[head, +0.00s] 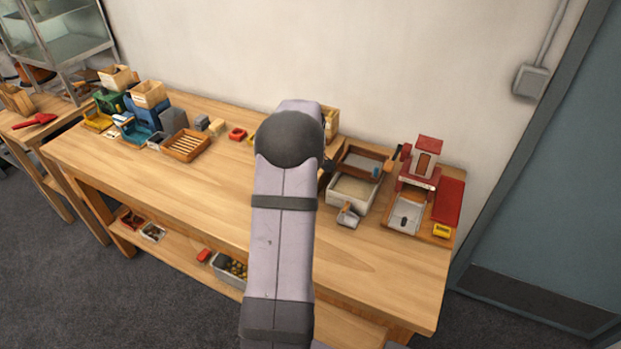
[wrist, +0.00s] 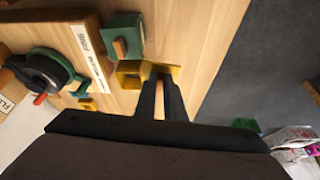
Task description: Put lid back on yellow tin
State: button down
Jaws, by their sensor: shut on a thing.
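In the wrist view my gripper (wrist: 161,82) is shut on a thin yellow piece (wrist: 171,70), which looks like the lid; the dark fingers cover part of it. A yellow box-like thing (wrist: 129,68), which looks like the tin, is on the wood just left of the fingertips. I cannot tell whether lid and tin touch. In the head view my own arm hides my gripper and the lid. A bit of yellow (head: 251,139) shows at the arm's left edge; I cannot tell if it is the tin.
A green box (wrist: 125,38) with a wooden block and a long lettered strip (wrist: 91,58) lie close by in the wrist view. A black round thing (wrist: 55,70) is farther left. In the head view, a slatted wooden tray (head: 186,145) stands left; the table's front middle is clear.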

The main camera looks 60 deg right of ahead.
jog(key=w+a+n+y+p, duration=0.1)
jog(key=w+a+n+p, duration=0.3)
jog(key=w, duration=0.5)
jog(key=d+r+m+g+h, duration=0.1)
jog(key=d+m, duration=0.3)
jog(key=m, duration=0.6)
jog(key=s+d+r+m+g+h+b, duration=0.1)
jog(key=d+r+m+g+h, duration=0.1)
jog(key=m, duration=0.7)
jog(key=d+g+h, duration=0.1)
jog(key=d+h, duration=0.1)
jog(key=d, duration=0.1)
jog(key=shift+s+d+m, duration=0.15)
jog(key=shift+m, duration=0.25)
jog(key=shift+f, duration=0.2)
jog(key=shift+f+b, duration=1.8)
jog(key=shift+f, duration=0.8)
jog(key=shift+f+b, duration=0.4)
jog(key=shift+b, duration=0.4)
